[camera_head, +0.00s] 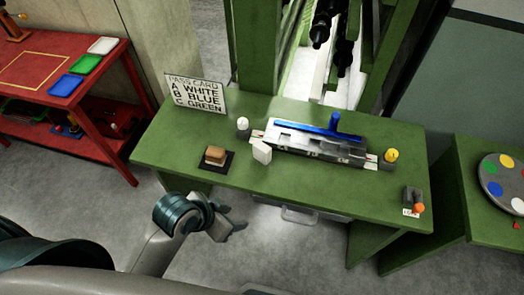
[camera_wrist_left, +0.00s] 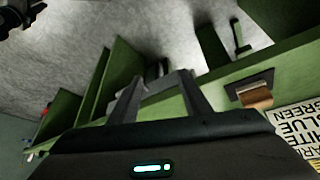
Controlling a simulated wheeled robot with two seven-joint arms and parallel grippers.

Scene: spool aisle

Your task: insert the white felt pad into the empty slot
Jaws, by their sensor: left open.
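A small white block (camera_head: 262,153), which looks like the felt pad, stands on the green table against the front left of a grey slotted fixture (camera_head: 322,151). The fixture has a clear front and a blue bar with an upright handle (camera_head: 334,123) along its back. Its slots are too small to tell which is empty. My left gripper (camera_head: 232,228) is open and empty, in front of the table's front edge and below its top, apart from the pad. Its two fingers (camera_wrist_left: 160,92) show spread in the left wrist view. My right gripper is not seen.
A brown block on a dark pad (camera_head: 216,157) sits left of the white block; it also shows in the wrist view (camera_wrist_left: 257,97). A pass card (camera_head: 196,94) stands behind. White (camera_head: 242,124) and yellow (camera_head: 391,156) knobs flank the fixture. An orange-knobbed box (camera_head: 414,200) sits right.

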